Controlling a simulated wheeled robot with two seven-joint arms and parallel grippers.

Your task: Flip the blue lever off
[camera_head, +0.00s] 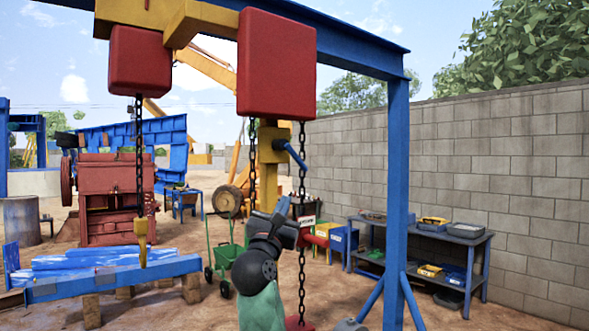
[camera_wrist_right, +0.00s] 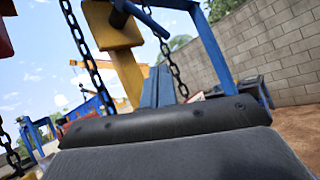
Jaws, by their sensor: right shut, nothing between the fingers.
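The blue lever (camera_head: 292,154) sticks out to the lower right from a yellow box (camera_head: 270,140) on a yellow post. In the right wrist view the lever (camera_wrist_right: 138,17) crosses the upper part of the picture, beside the yellow box (camera_wrist_right: 110,25). My right gripper (camera_head: 283,207) is below the lever, apart from it, with its fingers pointing up. The fingers also show in the right wrist view (camera_wrist_right: 158,87), shut and empty, lower than the lever. My left gripper is not in view.
Chains (camera_head: 302,230) hang from red hoist blocks (camera_head: 277,65) close to my right arm. A blue frame post (camera_head: 396,200) stands to the right. Behind are a green cart (camera_head: 225,254), a shelf with bins (camera_head: 467,243) and a block wall (camera_head: 500,160).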

